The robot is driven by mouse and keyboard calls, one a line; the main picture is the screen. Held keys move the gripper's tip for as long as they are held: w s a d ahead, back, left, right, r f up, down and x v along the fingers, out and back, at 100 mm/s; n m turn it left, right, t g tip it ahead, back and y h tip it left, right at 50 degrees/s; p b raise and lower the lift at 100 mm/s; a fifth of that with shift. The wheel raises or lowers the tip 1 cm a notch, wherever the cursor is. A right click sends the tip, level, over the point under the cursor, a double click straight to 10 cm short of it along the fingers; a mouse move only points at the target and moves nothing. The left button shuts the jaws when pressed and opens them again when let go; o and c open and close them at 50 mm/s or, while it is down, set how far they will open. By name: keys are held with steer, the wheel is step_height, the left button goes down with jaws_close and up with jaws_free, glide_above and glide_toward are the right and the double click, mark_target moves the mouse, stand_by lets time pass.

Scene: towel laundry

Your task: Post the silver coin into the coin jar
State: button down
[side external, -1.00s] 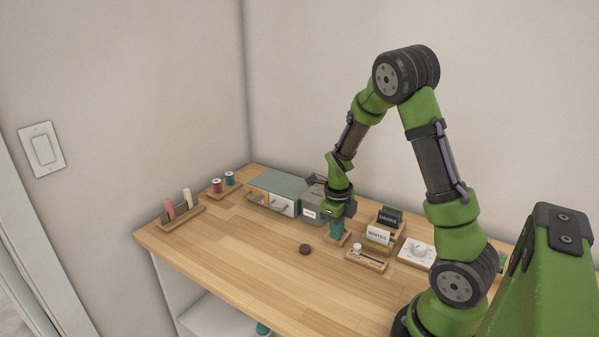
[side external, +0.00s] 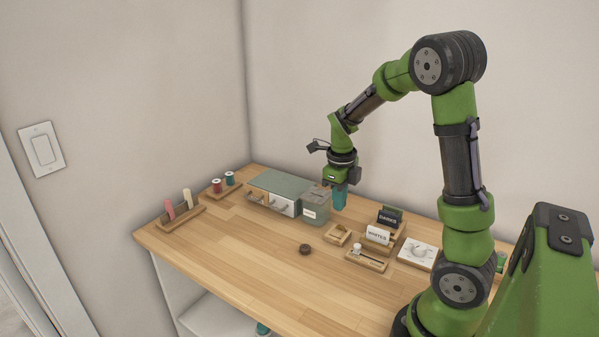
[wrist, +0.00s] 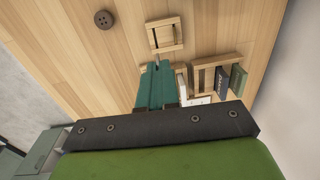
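My gripper (side external: 340,206) has teal fingers pointing down and is raised above the table, just right of the coin jar. In the wrist view its fingers (wrist: 157,64) are close together, with a thin grey sliver at the tips, which looks like the silver coin (wrist: 157,62) seen edge-on. The coin is too small to make out in the side view. The coin jar (side external: 314,212) is a grey, see-through box with a white label and a flat grey top; it is not clearly seen in the wrist view.
A grey-green cabinet (side external: 275,183) stands directly left of the jar. Card holders (side external: 380,234), a slotted wooden block (side external: 366,259) and a white dial panel (side external: 417,252) stand to the right. A brown button (side external: 305,249) lies on the table. The front table is clear.

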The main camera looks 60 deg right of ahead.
steer(key=w+d, duration=0.2)
steer(key=w, duration=0.1)
steer(key=w+d+r, duration=0.1)
steer(key=w+d, duration=0.1)
steer(key=w, duration=0.1)
steer(key=w+d+r, duration=0.1)
steer(key=w+d, duration=0.1)
steer(key=w, duration=0.1)
steer(key=shift+w+d+r, duration=0.1)
steer(key=shift+d+r, duration=0.05)
steer(key=shift+d, duration=0.2)
steer(key=shift+w+a+f+y, duration=0.1)
steer(key=shift+a+f+y, duration=0.05)
steer(key=shift+f, duration=0.65)
steer(key=shift+w+a+f+y, duration=0.1)
steer(key=shift+f+y, duration=0.05)
steer(key=shift+f, duration=0.6)
steer(key=shift+f, duration=0.95)
stand_by(0.8)
steer(key=c, duration=0.8)
jaws_free()
step_height(320, 180, up, 7)
stand_by(0.7)
